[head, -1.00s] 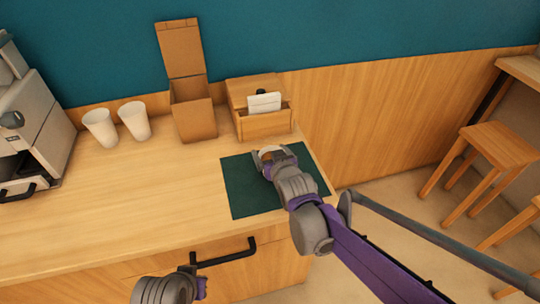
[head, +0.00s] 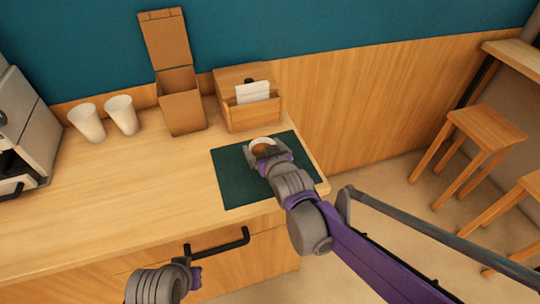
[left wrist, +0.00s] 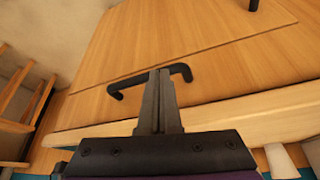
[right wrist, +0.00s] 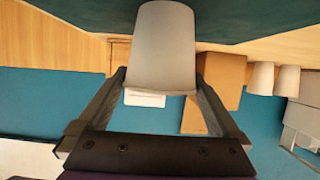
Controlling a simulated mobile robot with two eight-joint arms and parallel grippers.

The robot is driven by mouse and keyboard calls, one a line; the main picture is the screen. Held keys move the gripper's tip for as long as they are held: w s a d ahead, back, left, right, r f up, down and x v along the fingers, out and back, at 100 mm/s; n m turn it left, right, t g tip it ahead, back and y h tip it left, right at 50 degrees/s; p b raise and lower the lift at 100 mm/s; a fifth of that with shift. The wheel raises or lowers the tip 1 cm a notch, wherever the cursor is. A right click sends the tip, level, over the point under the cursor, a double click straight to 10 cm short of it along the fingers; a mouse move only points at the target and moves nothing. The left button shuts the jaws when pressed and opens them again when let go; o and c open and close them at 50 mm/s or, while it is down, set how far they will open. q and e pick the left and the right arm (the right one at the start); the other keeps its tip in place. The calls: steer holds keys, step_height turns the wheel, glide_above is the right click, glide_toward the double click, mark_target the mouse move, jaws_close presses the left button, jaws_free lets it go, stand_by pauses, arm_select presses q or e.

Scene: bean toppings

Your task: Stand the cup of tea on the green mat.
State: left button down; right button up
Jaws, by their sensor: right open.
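The cup of tea (head: 263,143) stands upright on the green mat (head: 235,185), its white rim and brown tea showing just beyond my right gripper (head: 266,153). In the right wrist view the pale cup (right wrist: 160,45) appears upside down, with its base against the dark green mat (right wrist: 260,20). My right gripper (right wrist: 160,78) is open, with one finger on each side of the cup near its rim. Whether a finger still touches it I cannot tell. My left gripper (left wrist: 157,75) is shut and empty, in front of the cabinet front below the counter.
A wooden holder with a white card (head: 247,103) and an open cardboard box (head: 182,100) stand behind the mat. Two white cups (head: 87,123) and a machine (head: 25,130) are to the left. The counter's left middle is clear. A black handle (head: 218,243) sticks out below.

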steer(key=p+v, duration=0.1)
steer(key=v, duration=0.8)
steer(key=s+d+f+m+g+h, duration=0.1)
steer(key=s+d+f+g, duration=0.1)
steer(key=s+d+f, duration=0.2)
steer(key=s+d+f+m+g+h, duration=0.1)
steer(key=s+d+f+g, duration=0.2)
steer(key=s+d, duration=0.3)
steer(key=s+d+f+m+g+h, duration=0.1)
steer(key=s+d+f, duration=0.4)
steer(key=s, duration=0.7)
steer(key=shift+s+d+m+g+h, duration=0.15)
steer(key=shift+d+m+g+h, duration=0.15)
steer(key=shift+d+g+h, duration=0.45)
steer(key=shift+a+f, duration=0.15)
